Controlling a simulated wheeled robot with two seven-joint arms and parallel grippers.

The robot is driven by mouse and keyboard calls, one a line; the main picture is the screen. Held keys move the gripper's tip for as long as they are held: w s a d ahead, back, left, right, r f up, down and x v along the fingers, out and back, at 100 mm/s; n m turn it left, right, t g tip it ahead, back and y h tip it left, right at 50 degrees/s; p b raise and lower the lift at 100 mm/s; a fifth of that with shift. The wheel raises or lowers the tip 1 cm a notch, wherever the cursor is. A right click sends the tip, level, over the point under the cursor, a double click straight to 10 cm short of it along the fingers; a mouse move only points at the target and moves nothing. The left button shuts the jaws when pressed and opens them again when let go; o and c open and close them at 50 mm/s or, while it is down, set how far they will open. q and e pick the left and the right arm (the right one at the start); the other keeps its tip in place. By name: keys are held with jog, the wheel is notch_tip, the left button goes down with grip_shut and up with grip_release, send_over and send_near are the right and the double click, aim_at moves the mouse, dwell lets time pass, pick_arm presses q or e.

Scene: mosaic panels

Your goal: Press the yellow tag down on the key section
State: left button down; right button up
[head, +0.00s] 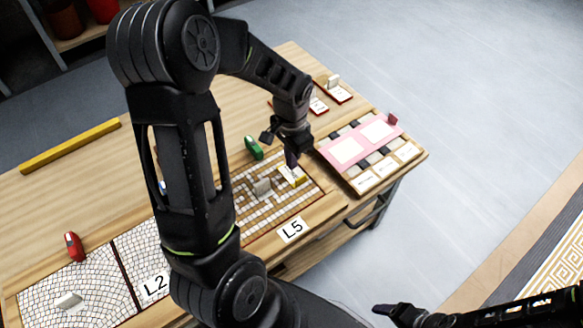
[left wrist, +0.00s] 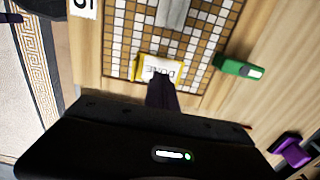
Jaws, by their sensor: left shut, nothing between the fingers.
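The yellow tag (head: 299,181) lies at the far right corner of the mosaic panel L5 (head: 262,232). In the left wrist view the tag (left wrist: 145,60) has a white face with dark lettering and sits on the brown and white tiles. My left gripper (head: 291,162) points down at the tag, shut and empty. In the left wrist view its fingertips (left wrist: 158,80) overlap the tag's near edge; whether they touch it I cannot tell. No part of the panel is clearly marked as the key section. My right gripper (head: 393,310) is low at the right, far from the tag, its jaws unclear.
A grey block (head: 262,187) stands on the panel near the tag. A green object (head: 254,148) lies just beyond the panel. A tray with a pink card (head: 366,138) is at the right. A red object (head: 74,246) and yellow bar (head: 70,146) are at the left.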

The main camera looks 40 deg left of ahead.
pick_arm(q)
notch_tip(320, 180, up, 5)
jog(key=p, duration=0.3)
jog(key=shift+p, duration=0.3)
dwell(0.3)
jog(key=w+d+f+n+t+p, duration=0.1)
jog(key=d, duration=0.2)
jog(key=w+d+f+n+t+h+p, duration=0.1)
jog(key=w+d+f, duration=0.1)
jog(key=d, duration=0.2)
jog(key=w+d+f+n+t+h+p, duration=0.1)
jog(key=w+d, duration=0.1)
jog(key=d, duration=0.2)
jog(key=shift+d+f+t, duration=0.15)
jog(key=shift+t, duration=0.25)
jog(key=s+d+f+n+g+h+p, duration=0.1)
jog(key=s+d+p, duration=0.3)
jog(key=s+d, duration=0.4)
jog(key=s+d+f+n+g+h+p, duration=0.1)
jog(key=s+d+f+g+p, duration=0.1)
jog(key=s+d, duration=0.6)
jog(key=shift+s+f+p, duration=0.85)
jog(key=shift+s+p, duration=0.2)
jog(key=shift+s, duration=0.15)
